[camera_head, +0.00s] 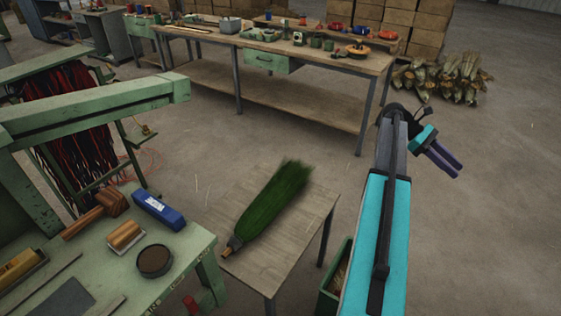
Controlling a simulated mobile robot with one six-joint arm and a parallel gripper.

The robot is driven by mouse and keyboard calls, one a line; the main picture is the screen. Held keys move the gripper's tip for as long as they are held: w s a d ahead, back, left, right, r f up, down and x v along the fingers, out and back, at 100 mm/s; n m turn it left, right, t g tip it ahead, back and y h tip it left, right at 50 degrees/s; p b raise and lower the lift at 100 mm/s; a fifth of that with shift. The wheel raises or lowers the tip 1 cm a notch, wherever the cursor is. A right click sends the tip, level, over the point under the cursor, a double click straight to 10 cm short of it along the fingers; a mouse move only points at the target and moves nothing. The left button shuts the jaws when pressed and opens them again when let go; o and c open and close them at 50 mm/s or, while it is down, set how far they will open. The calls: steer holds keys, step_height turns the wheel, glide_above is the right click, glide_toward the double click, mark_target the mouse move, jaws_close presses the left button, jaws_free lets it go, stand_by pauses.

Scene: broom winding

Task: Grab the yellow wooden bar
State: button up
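A yellow wooden bar (18,268) lies at the left edge of the picture on the green workbench (75,262), partly cut off by the frame. A shorter tan wooden block (124,234) lies to its right on the same bench; it looks browner. My gripper (457,171) is at the right, in the air over bare floor, far from the bench and the bar. Its two purple fingers point down to the right with a narrow gap between them, and it holds nothing.
A wooden mallet (97,212), a blue box (158,210) and a dark round tin (155,261) crowd the bench. A green broom head (270,205) lies on a low table (305,225) between bench and arm. A green frame beam (90,112) overhangs the bench.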

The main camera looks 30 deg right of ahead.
steer(key=shift+w, duration=0.6)
steer(key=shift+w+a, duration=0.1)
steer(key=shift+w, duration=0.1)
